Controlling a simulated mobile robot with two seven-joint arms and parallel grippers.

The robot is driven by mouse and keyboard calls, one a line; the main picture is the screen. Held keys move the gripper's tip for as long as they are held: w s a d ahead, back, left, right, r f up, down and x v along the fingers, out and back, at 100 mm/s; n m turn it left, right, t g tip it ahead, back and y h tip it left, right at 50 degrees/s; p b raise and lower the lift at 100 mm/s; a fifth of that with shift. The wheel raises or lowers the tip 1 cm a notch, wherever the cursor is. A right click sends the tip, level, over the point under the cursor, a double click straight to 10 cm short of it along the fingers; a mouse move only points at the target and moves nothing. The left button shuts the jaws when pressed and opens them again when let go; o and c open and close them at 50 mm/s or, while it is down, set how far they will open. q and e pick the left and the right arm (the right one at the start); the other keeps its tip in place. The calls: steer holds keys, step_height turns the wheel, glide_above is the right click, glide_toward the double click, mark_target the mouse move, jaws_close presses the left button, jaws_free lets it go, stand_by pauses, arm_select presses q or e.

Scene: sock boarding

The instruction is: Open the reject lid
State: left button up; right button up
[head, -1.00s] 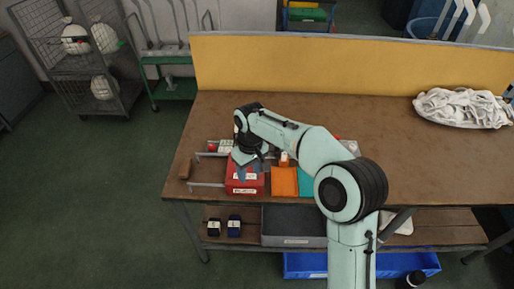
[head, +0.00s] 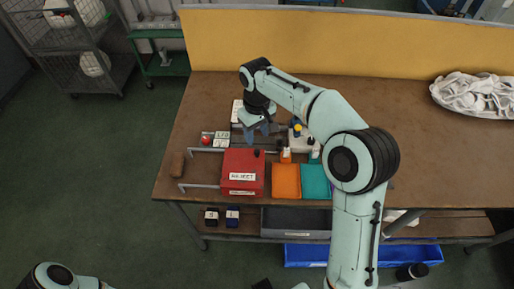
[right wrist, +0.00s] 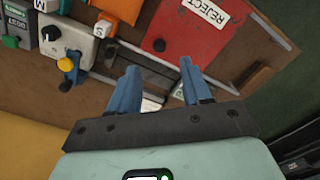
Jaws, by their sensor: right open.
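The reject bin (head: 232,165) is a red box at the front left of the table, with a white REJECT label on its red lid. The lid looks shut and has a small dark knob (head: 257,153) near its back right corner. The right wrist view also shows the lid (right wrist: 180,25) with its label and knob (right wrist: 158,45). My right gripper (head: 264,130) is open and empty behind the bin, apart from the lid. Its blue fingers (right wrist: 157,85) are spread in the wrist view. My left gripper is out of view.
An orange tray (head: 286,182) and a teal tray (head: 315,182) lie right of the bin. Metal rails and a brown block (head: 178,165) are to its left. A control box with a yellow knob (head: 297,130) stands close right of my gripper. White socks (head: 475,95) lie far right.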

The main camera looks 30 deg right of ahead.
mark_target(257, 151)
step_height(257, 151, down, 8)
steer(key=shift+w+d+f+b, duration=0.1)
steer(key=shift+b, duration=0.3)
steer(key=shift+c, duration=0.3)
jaws_close()
